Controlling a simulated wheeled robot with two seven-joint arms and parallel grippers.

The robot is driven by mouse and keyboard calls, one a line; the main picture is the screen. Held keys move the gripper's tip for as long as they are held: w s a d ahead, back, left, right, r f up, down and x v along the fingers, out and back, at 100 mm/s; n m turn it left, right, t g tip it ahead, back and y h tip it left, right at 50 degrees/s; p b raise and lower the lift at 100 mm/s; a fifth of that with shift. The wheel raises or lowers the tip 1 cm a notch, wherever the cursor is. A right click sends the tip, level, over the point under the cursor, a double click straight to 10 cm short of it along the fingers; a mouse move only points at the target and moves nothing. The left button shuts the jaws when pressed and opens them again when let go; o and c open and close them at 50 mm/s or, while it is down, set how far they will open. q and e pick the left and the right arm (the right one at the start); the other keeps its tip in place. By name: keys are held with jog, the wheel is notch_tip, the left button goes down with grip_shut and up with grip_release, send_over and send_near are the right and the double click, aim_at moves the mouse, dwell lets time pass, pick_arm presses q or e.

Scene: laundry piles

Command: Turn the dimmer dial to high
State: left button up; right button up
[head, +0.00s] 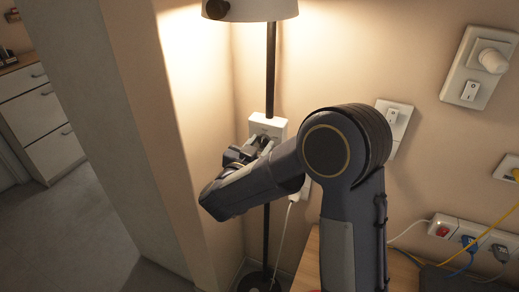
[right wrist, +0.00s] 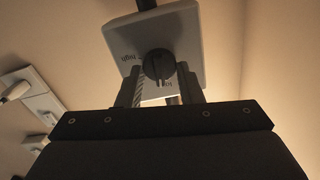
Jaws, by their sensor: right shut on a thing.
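The dimmer is a pale box (head: 267,127) on the dark lamp pole, below the lit lampshade. The dial's ridge looks roughly upright; I cannot tell which end is the pointer. My right gripper (head: 258,145) is shut on the dial, with a finger on each side (right wrist: 157,86). In the head view, the gripper hides the dial's lower part. My left gripper is not in view.
The lampshade (head: 250,9) hangs above, lit. A wall corner (head: 165,130) stands close left of my forearm. Wall switches (head: 394,118), a plate with a round white knob (head: 492,60) and a power strip with cords (head: 470,236) lie right. A wooden surface (head: 308,262) is below.

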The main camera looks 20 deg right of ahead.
jog(key=m+b, duration=0.6)
jog(key=f+m+b, duration=0.1)
jog(key=m+b, duration=0.2)
jog(key=shift+s+d, duration=0.1)
jog(key=shift+s, duration=0.05)
jog(key=m+b, duration=1)
jog(key=b, duration=0.1)
jog(key=shift+f, duration=0.1)
jog(key=shift+r+m+b, duration=0.2)
jog(key=shift+m+b, duration=1.5)
jog(key=shift+b, duration=0.1)
jog(key=o, duration=0.9)
jog(key=shift+o, duration=0.2)
jog(key=shift+r, duration=0.1)
